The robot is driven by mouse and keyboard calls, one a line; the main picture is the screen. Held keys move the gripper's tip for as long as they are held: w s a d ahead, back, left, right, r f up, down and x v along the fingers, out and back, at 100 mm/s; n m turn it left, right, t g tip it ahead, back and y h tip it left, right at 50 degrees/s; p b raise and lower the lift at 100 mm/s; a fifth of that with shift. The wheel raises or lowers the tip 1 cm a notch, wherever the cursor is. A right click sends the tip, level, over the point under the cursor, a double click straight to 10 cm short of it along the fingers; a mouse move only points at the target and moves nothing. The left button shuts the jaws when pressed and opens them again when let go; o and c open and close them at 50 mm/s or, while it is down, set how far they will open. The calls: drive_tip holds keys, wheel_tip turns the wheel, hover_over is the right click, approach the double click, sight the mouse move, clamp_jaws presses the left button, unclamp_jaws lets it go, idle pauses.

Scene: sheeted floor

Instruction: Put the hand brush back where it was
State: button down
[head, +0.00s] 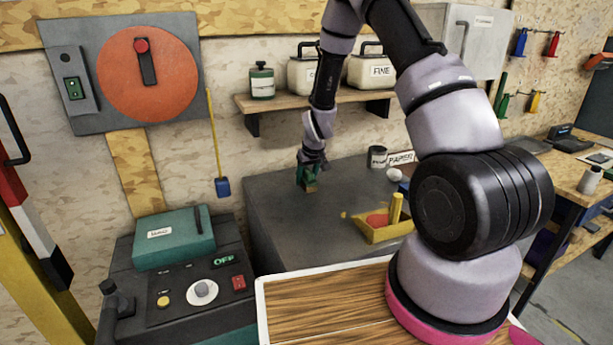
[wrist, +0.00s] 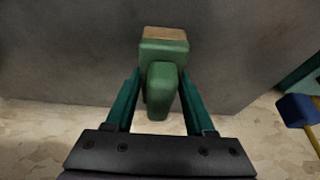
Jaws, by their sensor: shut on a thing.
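The hand brush is green with a tan bristle end. In the wrist view its green handle (wrist: 162,92) lies between the two teal fingers of my gripper (wrist: 160,74), and its tan end (wrist: 164,34) points away from the palm. In the head view my gripper (head: 309,170) points down over the back of the dark grey bench top (head: 290,225), with the brush (head: 311,187) small below it. I cannot tell whether the brush touches the bench top. My gripper is shut on the brush.
A yellow dustpan-like tray (head: 385,232) sits on the bench to the right. A shelf (head: 285,103) with canisters is above. A blue-ended, yellow-handled tool (head: 222,187) hangs left. The bench's left part is clear.

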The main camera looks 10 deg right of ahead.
drive_tip(key=shift+f, duration=0.15)
drive_tip(key=shift+c, duration=1.3)
unclamp_jaws()
drive_tip(key=s+d+r+m, duration=0.1)
drive_tip(key=s+r, duration=0.4)
drive_tip(key=r, duration=0.6)
drive_tip(key=s+d+r+m+t, duration=0.15)
drive_tip(key=s+r, duration=0.35)
drive_tip(key=r, duration=0.5)
drive_tip(key=s+d+r+m, duration=0.15)
drive_tip(key=s+r, duration=0.35)
drive_tip(key=r, duration=0.6)
drive_tip(key=s+d+r+m, duration=0.1)
drive_tip(key=s+r, duration=0.3)
drive_tip(key=s, duration=0.5)
drive_tip(key=s+r+m+t+y, duration=0.1)
drive_tip(key=s+r, duration=0.4)
drive_tip(key=s, duration=0.4)
drive_tip(key=shift+d, duration=0.4)
